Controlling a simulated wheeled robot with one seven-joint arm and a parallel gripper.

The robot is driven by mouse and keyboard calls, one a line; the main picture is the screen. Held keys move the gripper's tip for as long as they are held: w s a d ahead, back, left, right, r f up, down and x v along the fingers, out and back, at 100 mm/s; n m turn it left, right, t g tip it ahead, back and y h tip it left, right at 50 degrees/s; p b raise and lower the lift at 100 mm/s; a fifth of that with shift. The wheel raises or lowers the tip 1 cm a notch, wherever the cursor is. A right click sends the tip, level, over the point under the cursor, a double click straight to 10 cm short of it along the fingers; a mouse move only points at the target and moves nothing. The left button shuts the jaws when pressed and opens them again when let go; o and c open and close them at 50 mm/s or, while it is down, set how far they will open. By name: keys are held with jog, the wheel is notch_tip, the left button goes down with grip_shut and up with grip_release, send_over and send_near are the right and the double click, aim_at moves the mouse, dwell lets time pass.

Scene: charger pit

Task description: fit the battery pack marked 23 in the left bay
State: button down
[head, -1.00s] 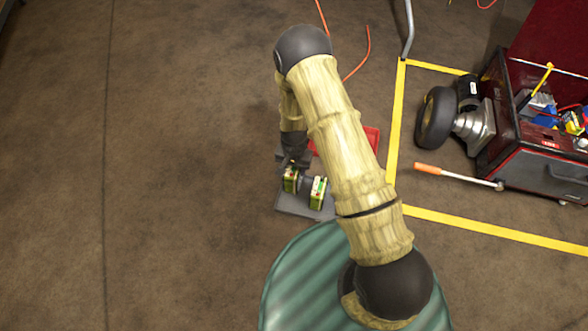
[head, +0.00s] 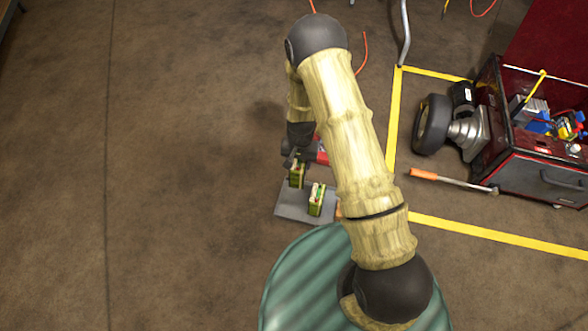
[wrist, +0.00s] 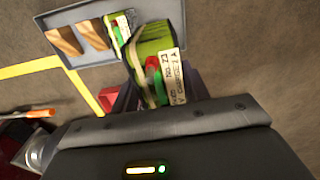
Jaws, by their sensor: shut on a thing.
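My gripper (head: 299,158) is shut on a green and yellow battery pack (head: 297,175). I cannot make out the left bay in either view.
Two wooden blocks (wrist: 64,41) sit on the tray. On the right are a yellow floor line (head: 395,120), an orange-handled tool (head: 455,181), a wheel (head: 432,124) and a red toolbox (head: 540,150). Left floor is clear.

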jog(key=w+d+r+n+p, duration=0.1)
jog(key=d+r+p, duration=0.3)
jog(key=r, duration=0.8)
jog(key=w+d+r+n+p, duration=0.1)
jog(key=d+r+p, duration=0.4)
jog(key=r, duration=0.7)
jog(key=shift+w+d+r+n, duration=0.3)
jog(key=shift+d+r+n, duration=0.1)
jog(key=shift+d, duration=0.8)
